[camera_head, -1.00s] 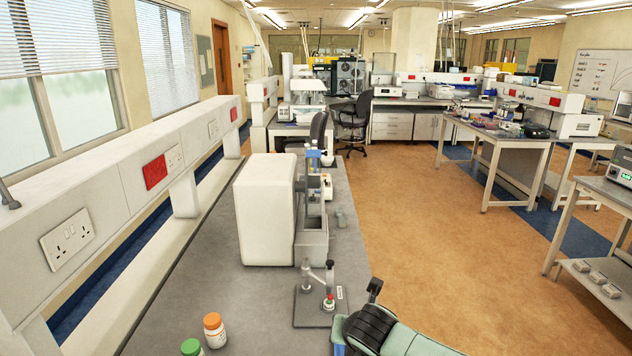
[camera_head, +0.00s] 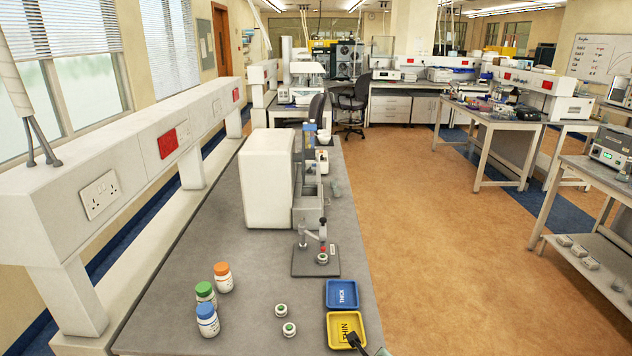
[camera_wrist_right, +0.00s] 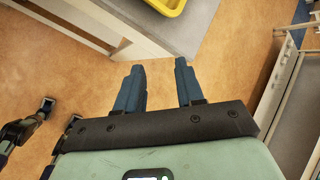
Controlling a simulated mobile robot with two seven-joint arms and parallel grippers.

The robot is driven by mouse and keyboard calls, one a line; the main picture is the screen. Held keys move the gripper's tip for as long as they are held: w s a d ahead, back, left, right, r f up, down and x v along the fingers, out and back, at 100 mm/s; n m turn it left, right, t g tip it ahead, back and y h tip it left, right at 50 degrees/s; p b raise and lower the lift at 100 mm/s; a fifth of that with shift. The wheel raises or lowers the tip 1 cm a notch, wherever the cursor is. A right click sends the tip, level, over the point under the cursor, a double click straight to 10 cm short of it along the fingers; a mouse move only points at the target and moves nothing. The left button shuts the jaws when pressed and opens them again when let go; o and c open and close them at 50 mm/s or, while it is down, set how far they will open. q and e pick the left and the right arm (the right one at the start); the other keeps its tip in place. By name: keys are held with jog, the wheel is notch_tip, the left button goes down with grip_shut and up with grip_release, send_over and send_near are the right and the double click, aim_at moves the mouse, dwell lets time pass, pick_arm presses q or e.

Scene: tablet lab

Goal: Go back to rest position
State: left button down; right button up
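My right gripper shows in the right wrist view (camera_wrist_right: 160,68) with its two dark blue fingers apart and nothing between them. Below it there is floor, with the bench edge beyond. In the head view only a small dark part of my right arm shows at the bottom edge, over the front of the yellow tray (camera_head: 345,317). The yellow tray also shows at the top of the right wrist view (camera_wrist_right: 168,8), clear of the fingers. My left gripper is not seen in the head view.
Three bottles, orange-capped (camera_head: 223,278), green-capped (camera_head: 206,295) and blue-capped (camera_head: 208,321), stand on the grey bench (camera_head: 180,265). Two small white-and-green pieces (camera_head: 281,310) lie right of them. A blue tray (camera_head: 342,282) adjoins the yellow one. A gauge stand (camera_head: 303,268) is behind.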

jog(key=s+d+f+n+g+y, duration=0.1)
jog(key=s+f+n, duration=0.5)
jog(key=f, duration=0.2)
jog(key=s+f+n+g+y, duration=0.1)
jog(key=s+f+n+g, duration=0.1)
jog(key=s+f+n, duration=0.55)
jog(key=s+a+f+n+g+y, duration=0.1)
jog(key=s+f+n, duration=0.3)
jog(key=s, duration=0.5)
jog(key=s+a+f+n+g+y, duration=0.2)
jog(key=s+f+n, duration=0.3)
jog(key=s, duration=0.5)
jog(key=shift+f+n+g, duration=0.15)
jog(key=shift+n+g, duration=0.2)
jog(key=shift+g, duration=0.45)
jog(key=shift+w, duration=0.1)
jog(key=shift+c, duration=0.3)
